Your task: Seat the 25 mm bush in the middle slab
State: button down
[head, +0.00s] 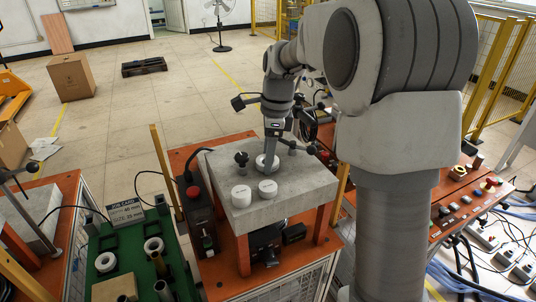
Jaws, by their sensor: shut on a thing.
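The middle slab (305,198) is a thick grey block on orange legs, standing on an orange bench. My gripper (269,150) points down over the slab's back part. It is shut on a small piece, mostly hidden by the gripper, so I cannot tell if it is the 25 mm bush. Two white round pieces, a left one (241,196) and a right one (268,189), stand on the slab in front.
A black knob (241,159) and a black-ended lever (311,149) stand close to my gripper. A green tray (126,240) at lower left holds white rings, tubes and a job card (126,210).

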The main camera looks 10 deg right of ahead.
grip_release()
jog(key=shift+r, duration=0.1)
notch_tip(320, 180, up, 17)
jog(key=d+p, duration=0.2)
jog(key=shift+s, duration=0.2)
jog(key=shift+s+r, duration=0.1)
dwell(0.4)
jog(key=s+a+n+t, duration=0.2)
jog(key=s+n+t, duration=0.1)
jog(key=s+n, duration=0.75)
jog(key=s+f+n+t, duration=0.1)
jog(key=s+f+n, duration=0.3)
jog(key=s, duration=0.3)
jog(key=s+f+n+t+h, duration=0.1)
jog(key=s+f+n, duration=0.3)
jog(key=s, duration=0.3)
jog(key=shift+s+f+n, duration=0.15)
jog(key=shift+f+n, duration=0.15)
jog(key=shift+n, duration=0.55)
